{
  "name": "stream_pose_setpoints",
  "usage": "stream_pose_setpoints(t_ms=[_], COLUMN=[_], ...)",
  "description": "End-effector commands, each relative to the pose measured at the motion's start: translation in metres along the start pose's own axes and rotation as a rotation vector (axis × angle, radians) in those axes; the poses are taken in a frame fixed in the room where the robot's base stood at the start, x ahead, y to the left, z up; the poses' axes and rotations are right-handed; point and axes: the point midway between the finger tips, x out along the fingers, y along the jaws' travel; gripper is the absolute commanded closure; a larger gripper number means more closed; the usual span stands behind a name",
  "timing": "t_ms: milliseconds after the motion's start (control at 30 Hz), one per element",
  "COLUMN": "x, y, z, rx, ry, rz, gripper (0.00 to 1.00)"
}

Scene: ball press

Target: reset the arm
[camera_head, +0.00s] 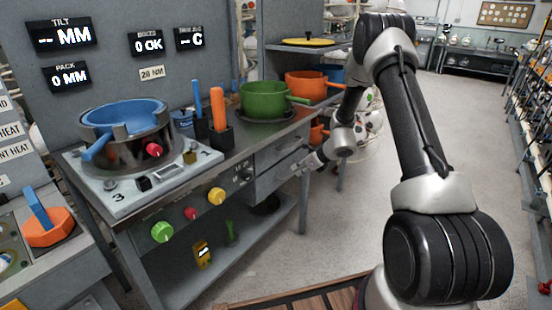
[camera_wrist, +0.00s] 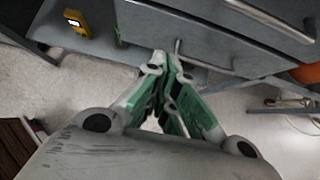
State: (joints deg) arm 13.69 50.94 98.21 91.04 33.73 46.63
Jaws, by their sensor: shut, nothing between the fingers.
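My arm reaches up from the lower right of the head view, bends at the top and comes down beside the grey workbench (camera_head: 250,150). My gripper (camera_head: 302,170) is at the right end of the bench, in front of its drawers. In the wrist view my gripper (camera_wrist: 168,58) is shut, its green-padded fingers meeting at the tips with nothing between them. The fingertips appear near the grey drawer front (camera_wrist: 215,40); I cannot tell whether they touch it.
A blue pan (camera_head: 125,115) sits on a burner unit. A green pot (camera_head: 263,98) and an orange pot (camera_head: 305,85) stand farther back. A yellow meter (camera_head: 203,253) is on the lower shelf. Racks (camera_head: 535,130) line the right side; the floor (camera_head: 340,225) between is open.

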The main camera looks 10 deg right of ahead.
Motion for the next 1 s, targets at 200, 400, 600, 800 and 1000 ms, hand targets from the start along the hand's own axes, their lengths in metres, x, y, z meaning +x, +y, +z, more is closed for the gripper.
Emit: stream_pose_setpoints(t_ms=[200,400,600,800,1000], x=[-0.004,-0.043,-0.13,-0.234,-0.341], y=[0.013,0.071,0.116,0.152,0.181], z=[-0.007,-0.052,-0.052,-0.044,-0.045], rx=[-0.183,-0.548,-0.982,-1.422,-1.846], ry=[0.004,0.058,0.064,0.08,0.151], rz=[0.059,0.285,0.488,0.661,0.799], gripper=[1.0,1.0,1.0,1.0,1.0])
